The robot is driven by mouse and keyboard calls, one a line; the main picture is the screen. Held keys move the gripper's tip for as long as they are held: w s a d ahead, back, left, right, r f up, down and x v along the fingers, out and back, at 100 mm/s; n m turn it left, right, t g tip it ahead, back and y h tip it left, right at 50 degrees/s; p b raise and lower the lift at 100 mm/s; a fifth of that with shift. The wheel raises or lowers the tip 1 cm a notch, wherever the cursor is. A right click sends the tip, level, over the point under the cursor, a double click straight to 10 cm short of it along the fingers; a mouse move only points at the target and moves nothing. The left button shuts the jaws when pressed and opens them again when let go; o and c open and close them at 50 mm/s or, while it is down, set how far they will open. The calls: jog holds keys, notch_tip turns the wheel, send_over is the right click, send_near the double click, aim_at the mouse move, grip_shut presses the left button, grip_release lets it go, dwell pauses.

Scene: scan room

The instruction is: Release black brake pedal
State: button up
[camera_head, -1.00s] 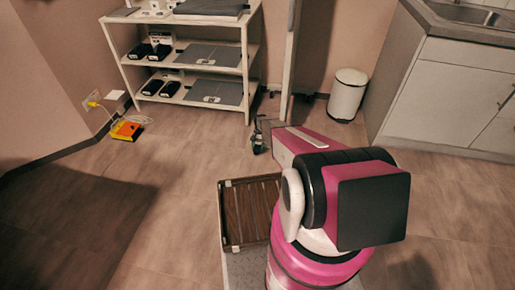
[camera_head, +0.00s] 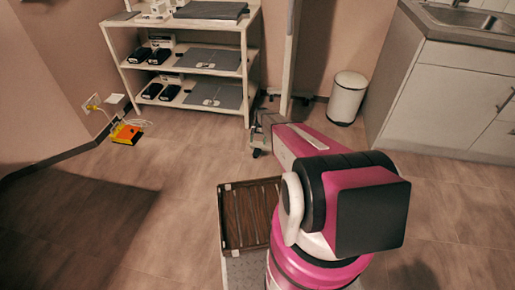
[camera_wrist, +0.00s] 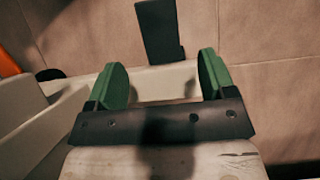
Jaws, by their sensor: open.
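In the wrist view, a black flat pedal (camera_wrist: 158,32) lies ahead of my gripper (camera_wrist: 162,72), above a pale horizontal bar. The two green fingers are apart with nothing between them. In the head view, my gripper end (camera_head: 263,122) is low near the floor, left of the pink arm, near the foot of a pale upright panel. The pedal cannot be made out there.
A white shelf unit (camera_head: 246,62) with black and grey items stands at the back left. A white bin (camera_head: 347,97) and a sink cabinet (camera_head: 447,96) are to the right. A yellow-orange box (camera_head: 126,133) with a cable lies on the floor at left.

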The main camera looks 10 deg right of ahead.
jog(key=shift+v, duration=2.05)
